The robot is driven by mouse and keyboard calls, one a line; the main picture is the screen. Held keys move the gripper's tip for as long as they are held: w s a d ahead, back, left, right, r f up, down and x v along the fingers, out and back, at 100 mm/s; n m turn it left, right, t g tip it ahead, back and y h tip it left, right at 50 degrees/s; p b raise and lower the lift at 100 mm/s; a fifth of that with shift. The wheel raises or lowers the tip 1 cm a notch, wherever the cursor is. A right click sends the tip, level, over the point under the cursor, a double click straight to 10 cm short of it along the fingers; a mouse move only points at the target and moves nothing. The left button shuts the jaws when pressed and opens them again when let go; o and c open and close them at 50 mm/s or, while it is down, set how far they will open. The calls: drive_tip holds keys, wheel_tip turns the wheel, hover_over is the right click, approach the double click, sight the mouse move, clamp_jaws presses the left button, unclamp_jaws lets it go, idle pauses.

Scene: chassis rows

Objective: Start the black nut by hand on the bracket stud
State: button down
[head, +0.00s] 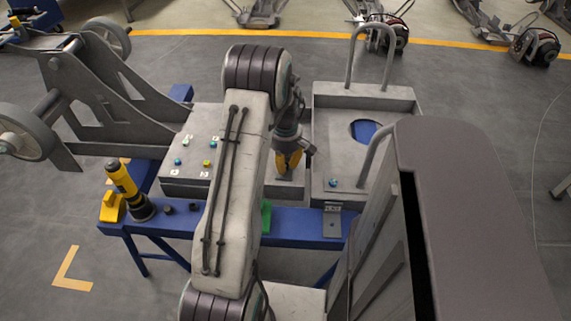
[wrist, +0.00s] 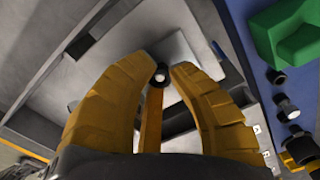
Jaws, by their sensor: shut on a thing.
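My gripper (head: 288,170) has yellow fingers and points down over the grey chassis deck, left of the tray with the hoop handles. In the wrist view its fingertips (wrist: 160,70) close in on a small black nut (wrist: 157,81), which shows as a dark ring with a bright centre. I cannot tell whether that centre is the stud's end or an open hole, nor whether the nut touches the stud. A pale grey plate (wrist: 185,55), perhaps the bracket, lies just beyond the fingertips. In the head view my arm and fingers hide the nut.
The blue bench (head: 300,228) runs along the near side. On it are a yellow-and-black tool (head: 124,183), a yellow holder (head: 111,209), small black pieces (head: 168,208) and a green block (head: 266,214). The hoop-handled tray (head: 335,125) stands close on the right.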

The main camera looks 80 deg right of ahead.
drive_tip(key=shift+m, duration=0.5)
drive_tip(key=c, duration=1.1)
unclamp_jaws()
drive_tip(key=n, duration=0.7)
drive_tip(key=shift+c, duration=0.5)
